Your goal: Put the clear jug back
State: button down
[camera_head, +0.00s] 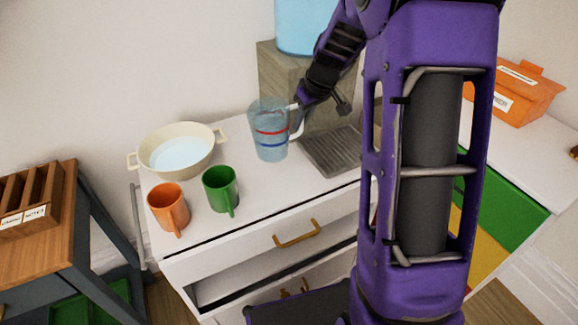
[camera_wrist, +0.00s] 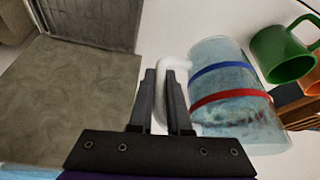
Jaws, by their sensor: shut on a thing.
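The clear jug (camera_head: 268,135) has a red band and a blue band and a white handle. It is upright at the white counter (camera_head: 260,201), left of the drip tray; I cannot tell if its base touches the top. My gripper (camera_head: 299,108) is shut on the jug's handle from the right. In the wrist view the fingers of my gripper (camera_wrist: 162,98) close around the white handle (camera_wrist: 177,68), and the jug body (camera_wrist: 225,90) is to their right. The jug looks bluish inside; its contents are unclear.
A cream basin (camera_head: 180,152) with pale liquid, an orange mug (camera_head: 168,206) and a green mug (camera_head: 220,188) stand left of the jug. A metal drip tray (camera_head: 332,152) and a stone-coloured dispenser (camera_head: 283,80) with a blue tank (camera_head: 302,25) are to the right. A drawer below is partly open.

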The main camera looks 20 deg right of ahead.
notch_tip(320, 180, down, 9)
jog(key=shift+r+b, duration=0.15)
jog(key=shift+b, duration=0.5)
jog(key=shift+f, duration=0.25)
jog(key=c, duration=0.9)
grip_release()
jog(key=shift+o, duration=0.2)
jog(key=shift+r, duration=0.15)
jog(key=shift+r, duration=0.3)
jog(key=p+v, duration=0.1)
jog(key=v, duration=1)
jog(key=shift+s+r+p, duration=0.2)
jog(key=shift+r+p, duration=0.05)
jog(key=shift+p, duration=0.05)
